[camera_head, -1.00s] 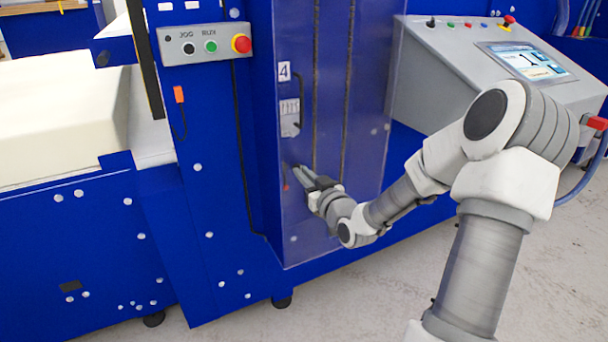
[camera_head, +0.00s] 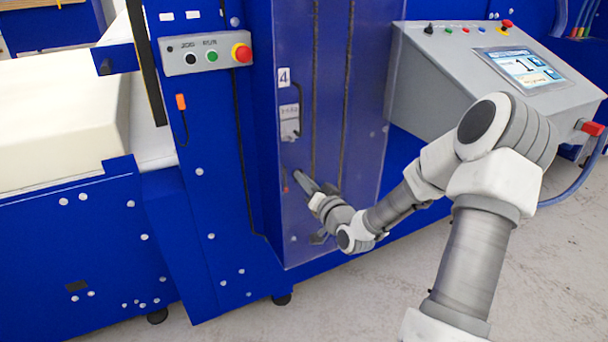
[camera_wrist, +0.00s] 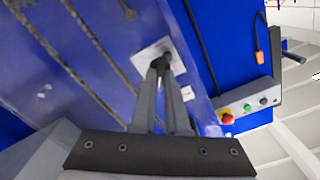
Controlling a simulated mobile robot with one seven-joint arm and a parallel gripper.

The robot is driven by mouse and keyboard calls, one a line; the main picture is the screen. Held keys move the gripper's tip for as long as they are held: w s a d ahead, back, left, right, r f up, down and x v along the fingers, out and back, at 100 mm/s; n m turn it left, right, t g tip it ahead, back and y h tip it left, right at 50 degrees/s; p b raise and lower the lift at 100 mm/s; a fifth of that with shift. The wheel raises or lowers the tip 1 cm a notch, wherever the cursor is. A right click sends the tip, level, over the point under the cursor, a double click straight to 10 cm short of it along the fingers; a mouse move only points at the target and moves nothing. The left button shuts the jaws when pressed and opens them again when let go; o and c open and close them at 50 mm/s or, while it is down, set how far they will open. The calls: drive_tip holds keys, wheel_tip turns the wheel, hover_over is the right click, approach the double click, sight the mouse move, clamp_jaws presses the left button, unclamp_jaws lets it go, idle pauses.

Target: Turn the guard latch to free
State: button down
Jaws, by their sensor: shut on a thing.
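The guard latch (camera_wrist: 163,62) shows in the wrist view as a small dark knob on a pale square plate (camera_wrist: 147,52) on the blue guard. My gripper (camera_wrist: 164,75) is shut on it, with both grey fingers around the knob. In the head view my gripper (camera_head: 299,177) reaches the lower part of the translucent blue guard door (camera_head: 330,110), and its fingers hide most of the latch. I cannot read the latch's angle or any marking on its plate.
Above the latch are a "4" label (camera_head: 283,77) and a grey fitting (camera_head: 289,122) on the guard. A button box (camera_head: 205,53) is on the left column. A sloped console with a screen (camera_head: 522,66) stands right. Pale foam (camera_head: 60,130) lies at left.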

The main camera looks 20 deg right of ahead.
drive_tip(key=m+p, duration=0.5)
drive_tip(key=m, duration=0.6)
drive_tip(key=shift+d+f, duration=0.1)
drive_tip(key=shift+f, duration=0.05)
idle(0.3)
drive_tip(key=c, duration=0.9)
unclamp_jaws()
drive_tip(key=shift+s, duration=0.1)
drive_tip(key=s, duration=0.5)
drive_tip(key=s+p, duration=0.1)
drive_tip(key=s, duration=0.5)
drive_tip(key=s+p, duration=0.1)
drive_tip(key=s, duration=0.5)
drive_tip(key=shift+s+d, duration=0.1)
drive_tip(key=shift+d, duration=0.2)
